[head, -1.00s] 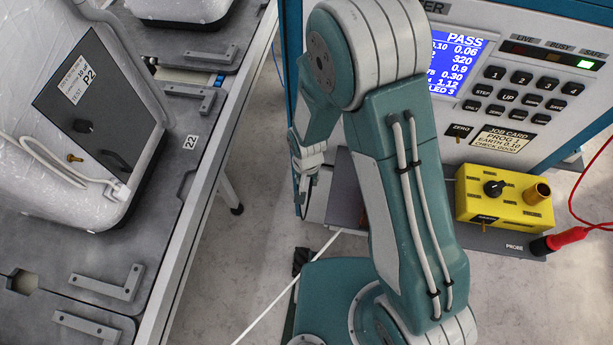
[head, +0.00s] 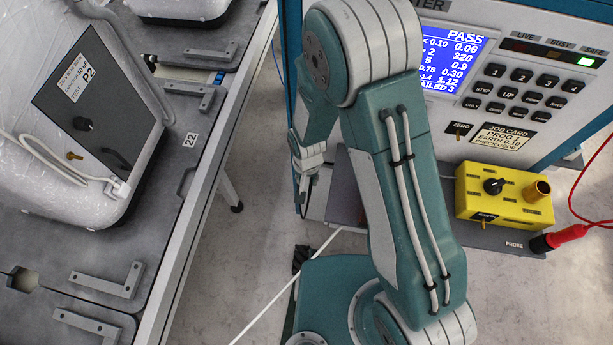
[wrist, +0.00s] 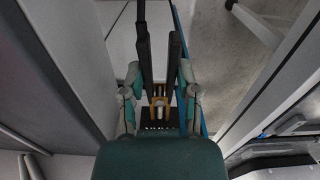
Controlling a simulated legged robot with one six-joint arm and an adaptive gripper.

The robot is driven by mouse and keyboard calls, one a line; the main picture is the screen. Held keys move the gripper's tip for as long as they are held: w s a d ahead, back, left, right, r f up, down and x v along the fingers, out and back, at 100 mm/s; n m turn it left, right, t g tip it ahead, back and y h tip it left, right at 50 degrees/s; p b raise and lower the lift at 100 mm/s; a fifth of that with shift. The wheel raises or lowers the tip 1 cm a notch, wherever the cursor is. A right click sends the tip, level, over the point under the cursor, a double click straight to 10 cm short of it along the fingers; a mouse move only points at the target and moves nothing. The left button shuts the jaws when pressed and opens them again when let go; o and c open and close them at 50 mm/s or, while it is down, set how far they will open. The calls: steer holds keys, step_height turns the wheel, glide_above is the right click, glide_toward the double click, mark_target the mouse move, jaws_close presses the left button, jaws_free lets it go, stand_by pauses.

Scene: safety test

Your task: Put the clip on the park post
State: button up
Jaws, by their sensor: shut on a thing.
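My gripper (head: 308,160) is at the left side of the tester, above the left end of its grey shelf. In the wrist view my gripper (wrist: 160,92) has its two green fingers on either side of a long dark clip (wrist: 144,58), which it grips. The clip's exact outline is hard to tell from the dark bars there. I cannot tell whether clip and fitting touch. My arm hides part of the shelf in the head view.
The tester's screen (head: 452,60) reads PASS. A yellow box (head: 503,194) stands on the shelf, beside a red probe (head: 558,238). A bench (head: 190,190) with wrapped appliances (head: 140,90) runs along the left. A pale cable (head: 290,285) crosses the floor gap.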

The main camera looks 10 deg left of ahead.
mark_target(307, 179)
stand_by(0.4)
steer(key=o, duration=1)
steer(key=shift+o, duration=0.2)
step_height(307, 179, up, 12)
